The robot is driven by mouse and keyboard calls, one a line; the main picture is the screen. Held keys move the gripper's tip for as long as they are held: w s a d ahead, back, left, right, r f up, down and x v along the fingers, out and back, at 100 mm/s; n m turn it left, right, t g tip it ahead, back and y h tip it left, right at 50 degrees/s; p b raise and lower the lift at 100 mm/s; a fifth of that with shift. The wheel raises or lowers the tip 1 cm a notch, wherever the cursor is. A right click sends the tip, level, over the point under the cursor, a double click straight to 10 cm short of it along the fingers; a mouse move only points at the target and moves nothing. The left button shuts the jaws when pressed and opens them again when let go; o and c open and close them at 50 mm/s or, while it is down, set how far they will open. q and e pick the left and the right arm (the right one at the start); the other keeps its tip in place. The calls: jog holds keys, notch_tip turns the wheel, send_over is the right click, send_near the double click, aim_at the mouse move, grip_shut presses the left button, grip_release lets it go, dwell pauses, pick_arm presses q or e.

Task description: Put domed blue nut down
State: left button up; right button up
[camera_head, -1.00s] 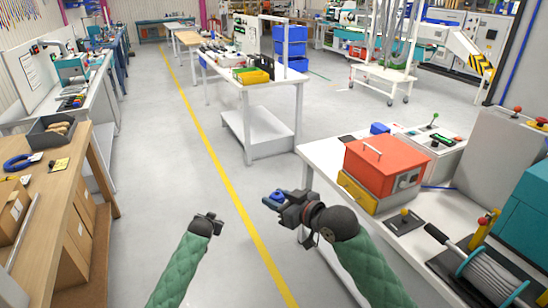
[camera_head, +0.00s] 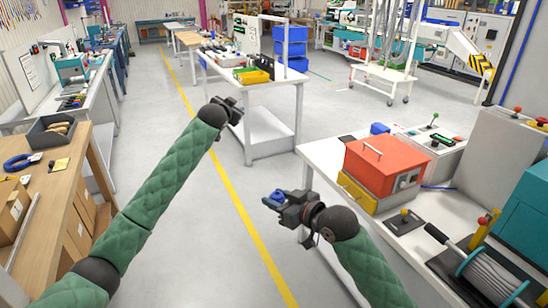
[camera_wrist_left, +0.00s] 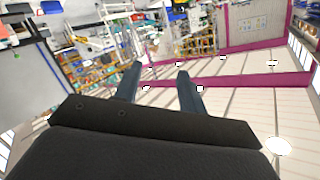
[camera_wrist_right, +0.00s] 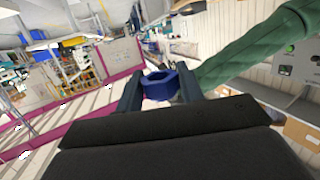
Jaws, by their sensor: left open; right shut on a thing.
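The domed blue nut (camera_head: 275,198) is between the fingers of my right gripper (camera_head: 272,202), which is shut on it. The right wrist view shows the nut (camera_wrist_right: 160,84) as a blue hexagonal body with a ring-like opening, between the two dark fingers. My right gripper holds it in the air over the floor, left of the white bench at the right. My left gripper (camera_head: 232,108) is raised over the aisle, well apart from the nut. In the left wrist view its two fingers (camera_wrist_left: 158,92) stand apart with nothing between them.
A wooden bench (camera_head: 58,190) stands at the left. A white table (camera_head: 264,92) stands ahead. Grey floor lies between them.

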pick_arm(q)
jog(key=s+d+r+m+h, duration=0.15)
jog(key=d+r, duration=0.25)
jog(key=r, duration=0.5)
jog(key=s+d+r+m+h, duration=0.1)
jog(key=s+d+r, duration=0.2)
jog(key=r, duration=0.6)
jog(key=s+d+r+m, duration=0.1)
jog(key=s+d+r, duration=0.3)
jog(key=r, duration=0.2)
jog(key=n+g+y, duration=0.4)
jog(key=g+y, duration=0.1)
jog(key=g, duration=0.9)
send_over(277, 194)
jog(key=s, duration=0.2)
notch_tip(277, 194, down, 22)
jog(key=shift+n+y, duration=0.25)
jog(key=shift+n, duration=0.4)
jog(key=f, duration=0.4)
jog(key=w+f, duration=0.1)
jog(key=f, duration=0.7)
jog(key=shift+w, duration=0.4)
